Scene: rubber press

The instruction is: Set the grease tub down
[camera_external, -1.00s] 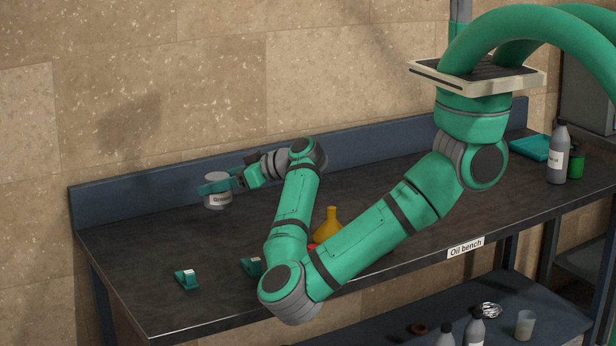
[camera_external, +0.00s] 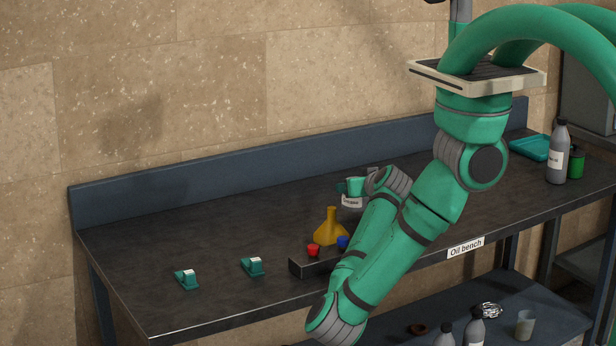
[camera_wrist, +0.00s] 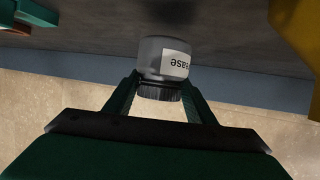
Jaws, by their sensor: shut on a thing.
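The grease tub (camera_wrist: 163,60) is a grey tub with a white label, upside down in the wrist view, and sits between the two fingers of my gripper (camera_wrist: 160,95). In the external view the tub (camera_external: 351,201) shows at the middle of the oil bench (camera_external: 150,250), just behind and right of the yellow oil can. My gripper (camera_external: 352,187) is shut on it there. Whether the tub touches the bench top or hangs just above it, I cannot tell. My wrist and forearm hide the area right of the tub.
The yellow can (camera_external: 330,230) stands close to the tub's left front. A dark block with a red knob (camera_external: 313,250) and a blue knob (camera_external: 342,242) lies before it. Two green clips (camera_external: 186,279) (camera_external: 252,266) lie left. A grey bottle (camera_external: 558,155) stands far right. The bench's left rear is clear.

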